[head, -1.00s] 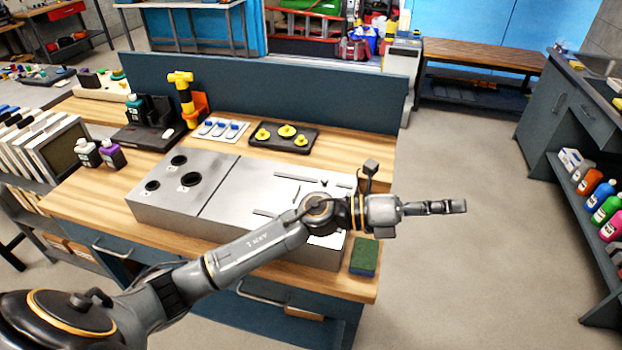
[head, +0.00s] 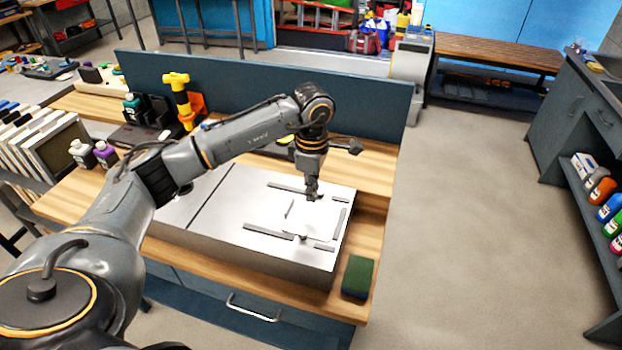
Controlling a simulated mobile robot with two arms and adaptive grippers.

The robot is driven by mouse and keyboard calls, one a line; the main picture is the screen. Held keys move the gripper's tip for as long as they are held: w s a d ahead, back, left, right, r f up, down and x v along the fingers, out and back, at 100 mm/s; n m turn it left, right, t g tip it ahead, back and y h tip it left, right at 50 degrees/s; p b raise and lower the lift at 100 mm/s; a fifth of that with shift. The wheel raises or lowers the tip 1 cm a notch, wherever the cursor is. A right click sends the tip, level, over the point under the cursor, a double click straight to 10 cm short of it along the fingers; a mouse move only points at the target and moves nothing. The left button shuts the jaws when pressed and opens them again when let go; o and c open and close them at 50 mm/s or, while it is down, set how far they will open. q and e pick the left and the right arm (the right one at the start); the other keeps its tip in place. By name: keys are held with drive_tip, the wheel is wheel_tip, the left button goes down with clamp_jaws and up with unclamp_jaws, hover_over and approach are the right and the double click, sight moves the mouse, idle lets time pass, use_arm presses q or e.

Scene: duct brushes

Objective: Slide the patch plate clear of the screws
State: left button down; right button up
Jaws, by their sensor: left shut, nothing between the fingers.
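The patch plate (head: 312,222) is a pale, bright plate lying flat on the right part of a long metal duct box (head: 216,206). Dark strips lie around it on the box top. A small dark knob-like piece, perhaps a screw (head: 302,238), shows at its near edge; other screws are too small to make out or hidden. My left gripper (head: 313,196) points down at the plate's far side, shut and empty. Its tips are at or just above the surface; I cannot tell whether they touch. My right gripper is out of view.
A green sponge block (head: 358,276) lies at the bench's front right corner. A yellow-handled tool (head: 179,98) stands behind the box, and my left arm covers the tray area. A dark blue back panel (head: 362,100) bounds the bench. Open floor lies to the right.

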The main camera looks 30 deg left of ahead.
sight(258, 203)
use_arm(q)
wheel_tip(258, 203, down, 6)
drive_tip(key=shift+r+p, duration=0.2)
drive_tip(key=shift+p, duration=0.75)
drive_tip(key=a+p, duration=0.2)
drive_tip(key=a, duration=0.1)
drive_tip(key=shift+s+a+r, duration=0.1)
drive_tip(key=shift+s, duration=0.3)
drive_tip(key=shift+a, duration=0.35)
drive_tip(key=shift+f, duration=0.2)
drive_tip(key=a+b, duration=0.2)
drive_tip(key=a, duration=0.1)
drive_tip(key=s+a+b, duration=0.1)
drive_tip(key=a+b, duration=0.1)
drive_tip(key=a, duration=0.2)
drive_tip(key=s+a+b, duration=0.1)
drive_tip(key=a, duration=0.2)
drive_tip(key=shift+s+a+f+b, duration=0.15)
drive_tip(key=shift+s+f+b, duration=0.1)
drive_tip(key=shift+f+b, duration=0.15)
drive_tip(key=a, duration=0.2)
drive_tip(key=s+a+b, duration=0.1)
drive_tip(key=a, duration=0.1)
drive_tip(key=a+r+b, duration=0.1)
drive_tip(key=a, duration=0.2)
drive_tip(key=shift+s, duration=0.35)
drive_tip(key=shift+d, duration=0.1)
